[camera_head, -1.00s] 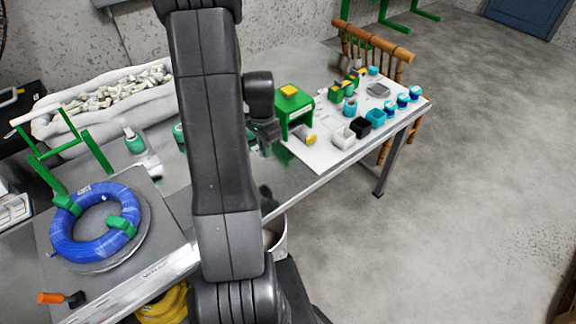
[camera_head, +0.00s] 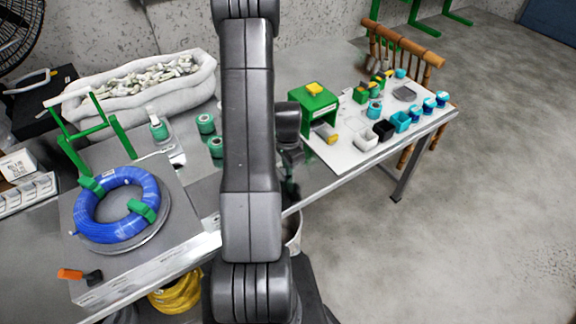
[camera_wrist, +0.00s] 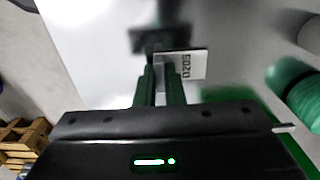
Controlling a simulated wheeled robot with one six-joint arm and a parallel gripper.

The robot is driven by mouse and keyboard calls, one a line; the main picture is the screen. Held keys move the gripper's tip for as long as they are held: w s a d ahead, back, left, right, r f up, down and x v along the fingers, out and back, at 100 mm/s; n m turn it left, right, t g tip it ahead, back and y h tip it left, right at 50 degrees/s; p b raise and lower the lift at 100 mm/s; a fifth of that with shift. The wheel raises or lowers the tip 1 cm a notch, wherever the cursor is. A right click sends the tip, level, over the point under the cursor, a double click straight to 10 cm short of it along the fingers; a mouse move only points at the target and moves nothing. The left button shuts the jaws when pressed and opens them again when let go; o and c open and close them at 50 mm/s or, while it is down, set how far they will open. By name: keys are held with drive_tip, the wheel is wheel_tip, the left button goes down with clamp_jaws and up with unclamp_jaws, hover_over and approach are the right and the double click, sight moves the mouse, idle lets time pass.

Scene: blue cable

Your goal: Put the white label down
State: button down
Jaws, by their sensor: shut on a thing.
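The white label (camera_wrist: 195,66) shows in the wrist view with dark printed characters, reading roughly "D205". My gripper (camera_wrist: 160,72) has its two dark green fingers close together and shut on the label, which sticks out to the right of the fingertips. A blurred dark shape (camera_wrist: 162,40) lies just beyond the fingertips, over or on a pale grey surface. Whether the label touches that surface I cannot tell. In the head view my arm covers most of the gripper, and the label cannot be made out there.
A metal workbench (camera_head: 335,184) carries a blue cable coil (camera_head: 90,229) at left, green tape rolls (camera_head: 206,123), a green stand (camera_head: 318,108), and a white board (camera_head: 340,158) with small bins (camera_head: 383,130). An orange-handled tool (camera_head: 72,274) lies at the front left. A wooden chair (camera_head: 432,60) stands behind.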

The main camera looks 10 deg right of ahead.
drive_tip(key=shift+f, duration=0.25)
drive_tip(key=c, duration=1.5)
unclamp_jaws()
drive_tip(key=shift+r, duration=0.15)
drive_tip(key=shift+c, duration=0.2)
drive_tip(key=shift+r, duration=0.1)
wheel_tip(320, 180, up, 12)
